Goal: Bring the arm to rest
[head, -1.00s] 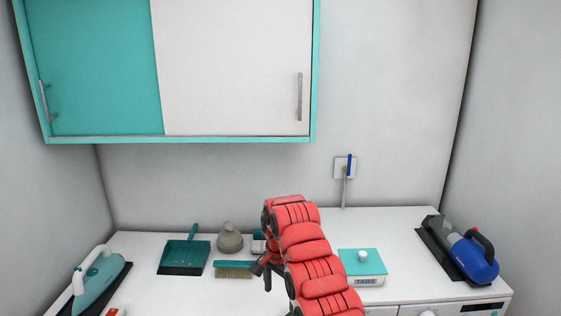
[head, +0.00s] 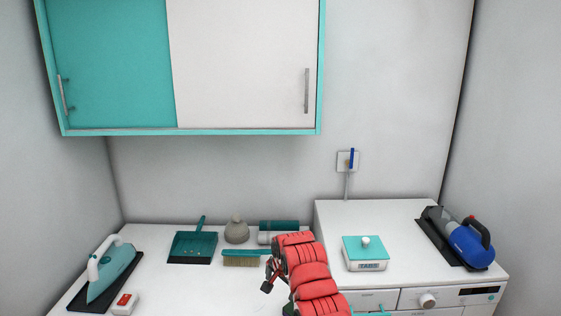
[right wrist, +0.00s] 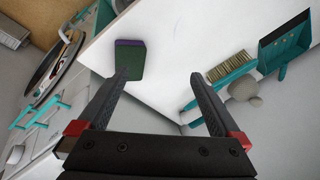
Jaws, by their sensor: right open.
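My right arm, with red segments, reaches up from the bottom of the head view. Its dark right gripper (head: 268,282) is over the white counter (head: 150,278), in front of the hand brush. In the right wrist view the two black fingers of the right gripper (right wrist: 157,78) are spread apart with nothing between them. A green and purple sponge (right wrist: 130,60) lies on the white surface beyond the left finger. My left gripper is not in view.
The counter holds an iron (head: 112,270), dustpan (head: 193,247), hand brush (head: 243,262), grey conical object (head: 236,232) and teal roll (head: 279,226). On the higher appliance at right are a tabs box (head: 365,252) and handheld vacuum (head: 468,243). A wall cabinet (head: 245,65) hangs above.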

